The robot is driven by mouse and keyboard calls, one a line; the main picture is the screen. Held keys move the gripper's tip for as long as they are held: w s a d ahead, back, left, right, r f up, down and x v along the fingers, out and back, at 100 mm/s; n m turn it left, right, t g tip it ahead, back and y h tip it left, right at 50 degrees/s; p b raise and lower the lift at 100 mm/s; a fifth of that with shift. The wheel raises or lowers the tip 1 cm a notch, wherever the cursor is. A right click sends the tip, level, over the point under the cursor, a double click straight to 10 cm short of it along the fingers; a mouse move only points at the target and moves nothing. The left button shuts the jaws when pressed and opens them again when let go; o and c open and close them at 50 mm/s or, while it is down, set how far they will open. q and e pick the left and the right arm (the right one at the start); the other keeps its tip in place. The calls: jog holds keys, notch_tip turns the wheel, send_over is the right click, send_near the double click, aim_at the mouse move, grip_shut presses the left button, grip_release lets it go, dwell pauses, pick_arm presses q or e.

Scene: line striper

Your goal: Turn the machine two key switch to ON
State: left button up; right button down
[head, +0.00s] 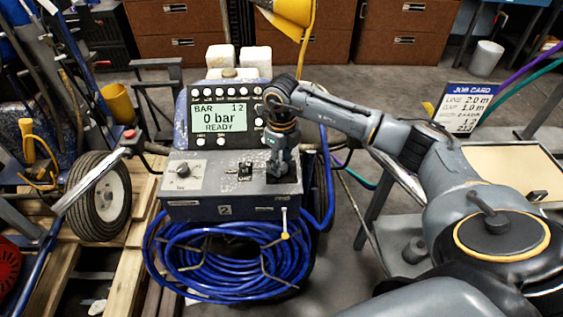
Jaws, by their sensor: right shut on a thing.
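Machine two is a blue-grey line striper with a "2" plate (225,210) on its front. Its display (219,118) reads "0 bar" and "READY". The control panel (213,186) has a round knob (183,170) at the left and a small black switch (245,171) in the middle. My right gripper (281,173) points down at the panel's right end, shut on the key switch there. The gripper hides the key switch, so its position cannot be read. My left gripper is out of view.
A coiled blue hose (225,262) hangs on the machine's front. A wheel (99,195) and wooden pallet (115,262) are at the left. A job card (466,107) stands at the right beside a pale tabletop (515,175). Brown cabinets (405,32) line the back.

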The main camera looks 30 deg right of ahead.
aim_at(282, 165)
jog(key=c, duration=1)
grip_release()
jog(key=shift+r, duration=0.2)
notch_tip(282, 165, up, 12)
jog(key=shift+f, duration=0.2)
jog(key=shift+a, duration=0.1)
